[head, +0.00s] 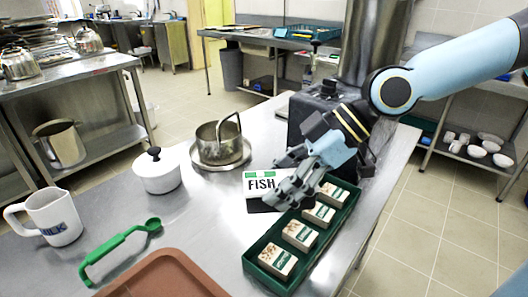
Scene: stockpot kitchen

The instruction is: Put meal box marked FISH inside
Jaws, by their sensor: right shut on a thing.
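A white meal box with green trim marked FISH (260,184) is in the middle of the head view, between the steel pan and the green tray. My right gripper (284,180) reaches in from the right and is shut on the box's right side, covering part of it. I cannot tell whether the box touches the table. My left gripper is not in view.
A green tray (252,262) holds several small labelled boxes. A steel pan (208,146) on a plate, a white lidded pot (157,174), a MILK jug (55,216), a green spoon (112,243) and a brown tray (165,272) share the steel table. A large steel pot (375,35) stands behind.

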